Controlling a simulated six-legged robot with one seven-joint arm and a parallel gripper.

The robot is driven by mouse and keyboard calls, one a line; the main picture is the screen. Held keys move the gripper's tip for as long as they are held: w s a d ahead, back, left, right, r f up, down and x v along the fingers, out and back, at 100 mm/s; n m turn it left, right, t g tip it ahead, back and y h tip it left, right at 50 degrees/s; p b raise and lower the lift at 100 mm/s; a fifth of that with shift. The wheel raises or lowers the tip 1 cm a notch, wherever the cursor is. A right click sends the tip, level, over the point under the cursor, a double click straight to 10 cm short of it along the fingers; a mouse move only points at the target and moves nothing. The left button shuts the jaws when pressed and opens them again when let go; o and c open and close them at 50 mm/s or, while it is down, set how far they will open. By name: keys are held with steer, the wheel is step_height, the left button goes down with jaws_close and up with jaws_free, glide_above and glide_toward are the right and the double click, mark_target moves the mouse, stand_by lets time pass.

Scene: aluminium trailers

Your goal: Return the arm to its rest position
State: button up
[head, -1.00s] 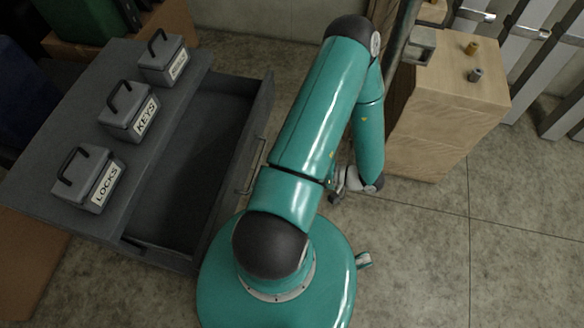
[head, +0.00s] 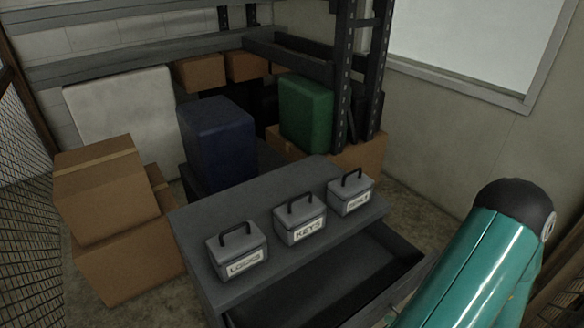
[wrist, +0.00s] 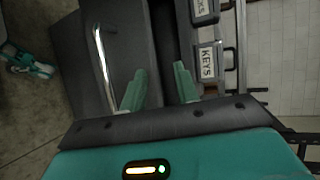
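My arm (head: 475,270), a teal link with a black joint cap, rises at the lower right of the head view, beside the open drawer. My gripper (wrist: 160,82) shows in the wrist view as two teal fingers set apart, with nothing visible between them. It is not in the head view. Beyond the fingers are the dark grey cabinet with a long metal handle (wrist: 103,68) and the labelled KEYS box, which also shows in the head view (head: 300,220). How far the fingers are from these I cannot tell.
The grey cabinet (head: 190,230) has its top drawer (head: 345,285) pulled open, and its visible inside is empty. The LOCKS box (head: 236,252) and a third labelled box (head: 350,195) also stand on top. Cardboard boxes (head: 105,190), a blue case (head: 215,140) and a green case (head: 305,115) are behind.

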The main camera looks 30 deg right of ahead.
steer(key=w+a+r+n+g, duration=0.8)
steer(key=w+a+r+g, duration=0.3)
steer(key=w+a+r, duration=0.3)
steer(key=w+a+r+n+t+h, duration=0.1)
steer(key=a+r+n+t+h, duration=0.2)
steer(key=a+r, duration=1.1)
step_height(320, 180, up, 3)
steer(key=n+h, duration=0.2)
steer(key=h, duration=0.2)
steer(key=shift+a+t, duration=0.2)
steer(key=shift+t, duration=0.1)
steer(key=shift+d+f, duration=0.1)
